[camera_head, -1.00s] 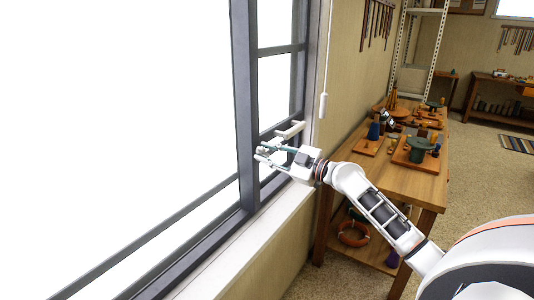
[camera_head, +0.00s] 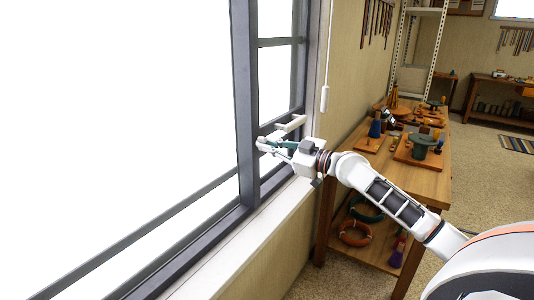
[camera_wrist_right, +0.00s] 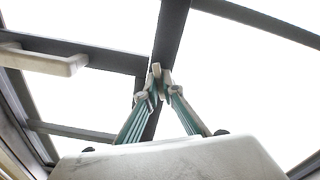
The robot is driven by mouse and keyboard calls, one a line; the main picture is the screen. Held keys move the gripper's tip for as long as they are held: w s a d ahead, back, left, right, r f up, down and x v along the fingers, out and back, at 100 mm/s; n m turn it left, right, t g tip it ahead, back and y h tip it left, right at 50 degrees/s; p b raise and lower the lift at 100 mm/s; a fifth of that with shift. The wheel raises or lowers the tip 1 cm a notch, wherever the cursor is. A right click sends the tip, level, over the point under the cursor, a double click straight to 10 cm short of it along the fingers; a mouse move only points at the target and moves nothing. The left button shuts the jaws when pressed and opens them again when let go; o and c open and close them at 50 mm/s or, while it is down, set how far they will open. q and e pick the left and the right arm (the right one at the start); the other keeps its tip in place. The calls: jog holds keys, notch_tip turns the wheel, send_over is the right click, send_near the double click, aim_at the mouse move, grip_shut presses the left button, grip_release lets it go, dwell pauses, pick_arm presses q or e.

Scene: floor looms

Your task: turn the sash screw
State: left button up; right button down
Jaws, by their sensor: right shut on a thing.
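The sash screw (camera_wrist_right: 157,70) is a small pale peg between my fingertips, in front of the window's dark upright bar, in the right wrist view. My right gripper (camera_head: 262,144) is at the dark window frame (camera_head: 243,100), its fingers pointing left toward the upright bar. In the right wrist view the teal-sided fingers of the gripper (camera_wrist_right: 155,88) come together around the screw and are shut on it. In the head view the fingertips hide most of the screw. My left gripper is not in view.
A pale window handle (camera_head: 291,123) sticks out just beyond my gripper; it also shows in the right wrist view (camera_wrist_right: 50,62). A white pull cord (camera_head: 325,98) hangs by the wall. A wooden workbench (camera_head: 428,182) with tools stands right of the window. The sill (camera_head: 235,258) is bare.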

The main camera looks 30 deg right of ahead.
pick_arm(q)
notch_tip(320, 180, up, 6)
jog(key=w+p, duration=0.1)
jog(key=p, duration=0.4)
pick_arm(e)
jog(key=shift+d+r+m, duration=0.1)
jog(key=shift+m, duration=5.55)
jog(key=shift+r+m, duration=0.1)
jog(key=shift+m, duration=5.55)
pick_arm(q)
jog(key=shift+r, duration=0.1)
pick_arm(e)
jog(key=c, duration=2.2)
grip_release()
jog(key=shift+w+f, duration=0.1)
jog(key=shift+f, duration=0.05)
